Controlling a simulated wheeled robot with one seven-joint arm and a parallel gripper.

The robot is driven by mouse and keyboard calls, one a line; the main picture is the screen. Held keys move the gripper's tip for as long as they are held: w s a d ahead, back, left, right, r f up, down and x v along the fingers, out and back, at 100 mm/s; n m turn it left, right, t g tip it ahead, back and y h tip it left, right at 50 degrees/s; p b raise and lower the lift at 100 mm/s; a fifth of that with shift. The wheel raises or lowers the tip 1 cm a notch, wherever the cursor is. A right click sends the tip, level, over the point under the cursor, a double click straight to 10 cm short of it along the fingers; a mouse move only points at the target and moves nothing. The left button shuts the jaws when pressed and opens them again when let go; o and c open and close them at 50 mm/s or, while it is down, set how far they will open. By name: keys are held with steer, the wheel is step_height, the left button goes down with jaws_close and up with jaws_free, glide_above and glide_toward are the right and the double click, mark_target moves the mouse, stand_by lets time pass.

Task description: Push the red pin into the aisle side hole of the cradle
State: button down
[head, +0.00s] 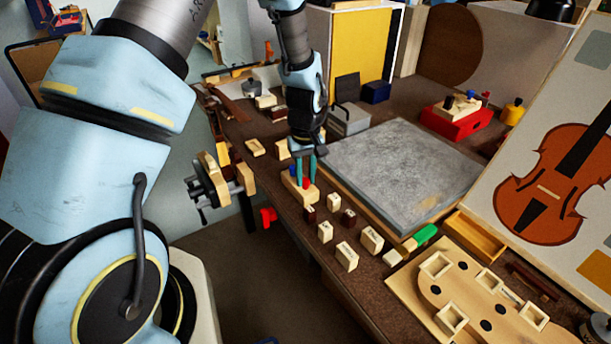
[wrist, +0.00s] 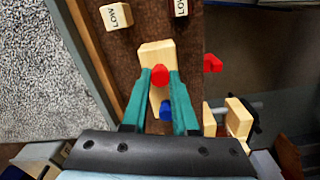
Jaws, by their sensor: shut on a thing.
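The cradle is a pale wooden block (head: 296,194) near the left edge of the bench. It also shows in the wrist view (wrist: 154,52). My gripper (head: 306,182) points down over it, its two teal fingers shut on the red pin (wrist: 160,77). The red pin is upright between the fingertips, over the cradle's top. Its lower end is hidden, so I cannot tell how deep it sits in a hole. A blue pin (wrist: 166,110) is at the cradle's other end, between the fingers' bases in the wrist view.
Several small wooden blocks (head: 325,232) stand on the bench right of the cradle; two labelled ones show in the wrist view (wrist: 116,16). A grey slab (head: 400,170) lies behind. A vise (head: 212,184) juts from the bench's left edge. A violin-shaped board (head: 440,275) lies front right.

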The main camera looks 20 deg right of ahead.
mark_target(306, 179)
steer(key=shift+r+p, duration=0.5)
steer(key=shift+r, duration=0.2)
stand_by(1.1)
steer(key=shift+r+p, duration=0.85)
steer(key=shift+r, duration=0.45)
step_height(306, 179, up, 7)
steer(key=p, duration=0.4)
steer(key=shift+p, duration=0.4)
